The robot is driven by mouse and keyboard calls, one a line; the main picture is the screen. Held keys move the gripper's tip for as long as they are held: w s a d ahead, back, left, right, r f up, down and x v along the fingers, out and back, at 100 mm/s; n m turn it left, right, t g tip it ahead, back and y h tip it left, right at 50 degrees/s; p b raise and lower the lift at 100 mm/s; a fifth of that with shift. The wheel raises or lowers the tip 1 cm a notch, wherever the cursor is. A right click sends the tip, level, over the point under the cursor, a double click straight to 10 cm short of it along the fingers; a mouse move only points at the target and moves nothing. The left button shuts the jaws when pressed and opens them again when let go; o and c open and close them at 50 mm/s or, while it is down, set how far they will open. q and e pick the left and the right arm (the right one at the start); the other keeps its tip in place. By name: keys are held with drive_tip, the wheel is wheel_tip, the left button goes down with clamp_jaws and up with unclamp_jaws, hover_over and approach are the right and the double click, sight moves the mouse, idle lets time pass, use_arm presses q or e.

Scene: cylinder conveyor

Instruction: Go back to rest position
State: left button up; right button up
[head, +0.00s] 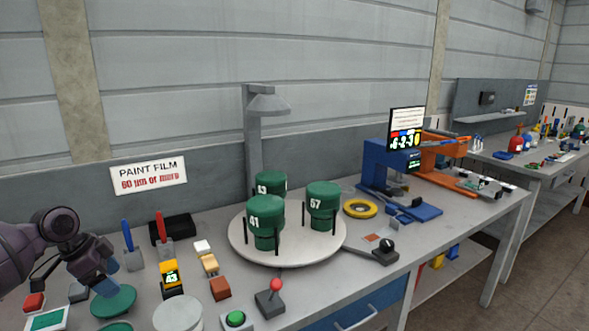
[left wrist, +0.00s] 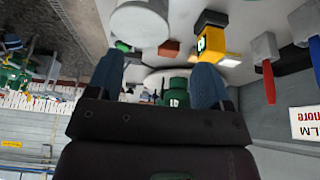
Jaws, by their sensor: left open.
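My left gripper (head: 112,277) is at the left of the head view, above the bench's left end; its fingers are apart with nothing between them. In the left wrist view, which looks upside down, its two blue fingers (left wrist: 157,82) are spread. Three green cylinders stand upright on a round white turntable: the one marked 41 (head: 266,222) at the front, one partly hidden (head: 271,184) behind it, and one on the right (head: 323,205). A green cylinder (left wrist: 178,92) shows beyond the fingers in the wrist view. My right gripper is in neither view.
Near my left gripper are green discs (head: 114,301), a yellow gauge (head: 172,278) reading 43, and blue-handled (head: 127,236) and red-handled (head: 161,228) tools. A white round block (head: 178,315), green button (head: 236,318) and red-knobbed lever (head: 275,287) line the front. A lamp post (head: 252,135) stands behind the turntable (head: 290,257).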

use_arm(q)
drive_tip(key=w+d+r+n+t+y, duration=0.2)
drive_tip(key=w+t, duration=0.4)
drive_tip(key=w, duration=0.1)
drive_tip(key=s+d+f+t, duration=0.1)
drive_tip(key=s+d+f, duration=0.1)
drive_tip(key=d, duration=0.1)
drive_tip(key=s+d+f+n+t+h, duration=0.1)
drive_tip(key=s+d+f+t, duration=0.1)
drive_tip(key=d+f, duration=0.1)
drive_tip(key=s+d+f+t, duration=0.1)
drive_tip(key=s+d+f, duration=0.1)
drive_tip(key=d+f, duration=0.1)
drive_tip(key=shift+d+f+n+t+h, duration=0.3)
drive_tip(key=shift+d+t+h, duration=0.1)
drive_tip(key=shift+d, duration=0.15)
drive_tip(key=s+f+n+y, duration=0.1)
drive_tip(key=s+f+n, duration=0.1)
drive_tip(key=s+f, duration=0.4)
drive_tip(key=s+d+f+n+g+y, duration=0.1)
drive_tip(key=s+f, duration=0.5)
drive_tip(key=s, duration=0.6)
drive_tip(key=s+d+f+n+y, duration=0.1)
drive_tip(key=s+f+n, duration=0.3)
drive_tip(key=s, duration=0.5)
wheel_tip(320, 180, down, 2)
drive_tip(key=shift+s+f+g+y, duration=0.1)
drive_tip(key=shift+s+g+y, duration=0.25)
drive_tip(key=shift+y, duration=0.15)
drive_tip(key=shift+d, duration=0.1)
